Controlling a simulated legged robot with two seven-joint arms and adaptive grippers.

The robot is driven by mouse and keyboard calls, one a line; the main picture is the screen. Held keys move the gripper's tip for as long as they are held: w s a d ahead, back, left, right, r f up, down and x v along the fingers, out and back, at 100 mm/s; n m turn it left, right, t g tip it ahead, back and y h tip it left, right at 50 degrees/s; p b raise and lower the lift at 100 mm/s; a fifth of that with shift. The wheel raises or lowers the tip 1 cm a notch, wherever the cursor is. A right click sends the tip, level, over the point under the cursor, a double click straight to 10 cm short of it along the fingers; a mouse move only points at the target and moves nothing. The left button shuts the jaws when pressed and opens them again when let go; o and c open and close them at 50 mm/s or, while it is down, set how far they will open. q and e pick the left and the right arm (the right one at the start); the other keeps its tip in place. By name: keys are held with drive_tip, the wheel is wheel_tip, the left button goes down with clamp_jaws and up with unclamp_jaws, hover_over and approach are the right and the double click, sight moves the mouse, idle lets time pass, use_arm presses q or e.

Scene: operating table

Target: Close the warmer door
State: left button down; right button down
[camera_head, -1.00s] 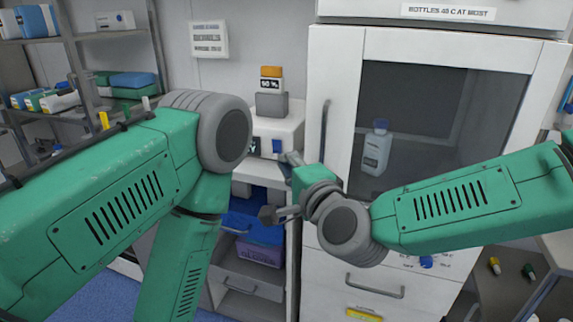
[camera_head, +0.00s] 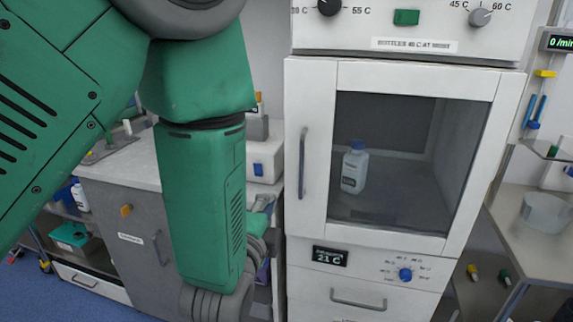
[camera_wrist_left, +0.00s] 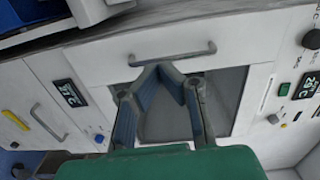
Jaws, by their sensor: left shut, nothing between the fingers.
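The white warmer door (camera_head: 316,200) with its dark window looks flush with the cabinet in the head view; I cannot tell whether it is fully latched. Its vertical handle (camera_head: 302,163) is on the left side. In the wrist view the window (camera_wrist_left: 225,95) and handle (camera_wrist_left: 172,59) lie beyond my left fingers. My left gripper (camera_head: 264,203) is partly hidden behind its forearm, left of the door. In the wrist view the left gripper (camera_wrist_left: 162,72) has its fingertips together and empty, overlapping the window just below the handle. Contact cannot be told. My right gripper is out of view.
A white bottle (camera_head: 354,168) stands behind the window. Below the door are a 21 C display (camera_head: 330,256), a blue knob (camera_head: 405,274) and a drawer handle (camera_head: 358,303). A grey side counter (camera_head: 125,160) is at left, a shelf (camera_head: 530,222) at right.

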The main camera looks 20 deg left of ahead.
use_arm(q)
approach(288, 160)
drive_tip(key=w, duration=0.5)
drive_tip(key=w+a, duration=0.1)
drive_tip(key=w, duration=0.2)
drive_tip(key=shift+f, duration=0.4)
drive_tip(key=shift+d, duration=0.1)
drive_tip(key=shift+w+m+h, duration=0.4)
drive_tip(key=shift+w+h, duration=0.1)
drive_tip(key=shift+w, duration=0.55)
drive_tip(key=shift+w+a+r, duration=0.2)
drive_tip(key=shift+w, duration=0.05)
drive_tip(key=shift+r+h, duration=0.1)
drive_tip(key=shift+h, duration=0.2)
drive_tip(key=shift+w, duration=0.15)
